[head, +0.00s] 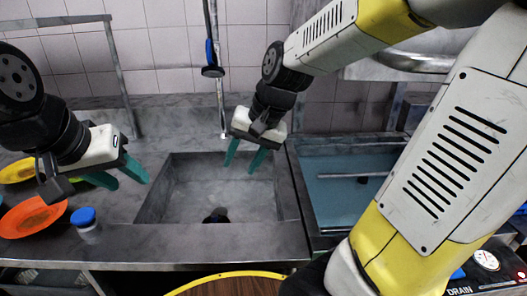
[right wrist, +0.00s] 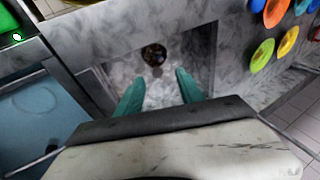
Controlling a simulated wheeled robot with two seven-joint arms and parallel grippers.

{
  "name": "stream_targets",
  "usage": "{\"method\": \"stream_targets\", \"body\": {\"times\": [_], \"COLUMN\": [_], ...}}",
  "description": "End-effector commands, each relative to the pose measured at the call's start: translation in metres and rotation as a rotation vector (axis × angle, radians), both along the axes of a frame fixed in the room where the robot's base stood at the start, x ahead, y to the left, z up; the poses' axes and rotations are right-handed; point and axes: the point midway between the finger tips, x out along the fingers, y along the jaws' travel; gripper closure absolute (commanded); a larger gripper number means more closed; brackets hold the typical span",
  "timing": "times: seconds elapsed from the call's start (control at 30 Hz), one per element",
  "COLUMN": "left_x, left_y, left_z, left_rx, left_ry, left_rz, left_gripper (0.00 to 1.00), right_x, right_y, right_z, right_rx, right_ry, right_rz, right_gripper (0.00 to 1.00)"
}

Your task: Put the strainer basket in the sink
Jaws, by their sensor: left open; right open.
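The sink (head: 180,196) is a grey square basin in the counter; it also shows in the right wrist view (right wrist: 124,72). A dark round thing (head: 216,215) sits low in the basin near its front side, and it shows in the right wrist view (right wrist: 154,54). I cannot tell whether it is the strainer basket or the bare drain. My right gripper (head: 242,165) is open and empty above the back right of the sink; its green fingers (right wrist: 159,80) point toward the basin. My left gripper (head: 130,184) is open and empty, left of the sink above the counter.
A blue-bottomed tank (head: 335,205) lies right of the sink. A hanging spray hose (head: 212,70) is behind the sink.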

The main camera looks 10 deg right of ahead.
Motion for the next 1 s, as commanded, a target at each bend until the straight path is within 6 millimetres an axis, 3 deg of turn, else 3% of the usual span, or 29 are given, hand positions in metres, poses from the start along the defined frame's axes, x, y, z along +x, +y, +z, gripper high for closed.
{"method": "stream_targets", "body": {"times": [0.03,0.13,0.3,0.4,1.0], "left_x": [0.000,0.000,0.000,0.000,0.000], "left_y": [0.000,0.000,0.000,0.000,0.000], "left_z": [0.000,0.000,0.000,0.000,0.000], "left_rx": [0.000,0.000,0.000,0.000,0.000], "left_ry": [0.000,0.000,0.000,0.000,0.000], "left_rz": [0.000,0.000,0.000,0.000,0.000], "left_gripper": [0.55,0.55,0.55,0.55,0.55], "right_x": [-0.014,-0.040,-0.073,-0.082,-0.086], "right_y": [-0.012,-0.030,-0.049,-0.055,-0.057], "right_z": [0.016,0.034,0.050,0.053,0.054], "right_rx": [-0.013,-0.071,-0.183,-0.226,-0.244], "right_ry": [-0.065,-0.169,-0.289,-0.322,-0.334], "right_rz": [0.028,0.092,0.164,0.185,0.195], "right_gripper": [0.56,0.56,0.56,0.56,0.56]}}
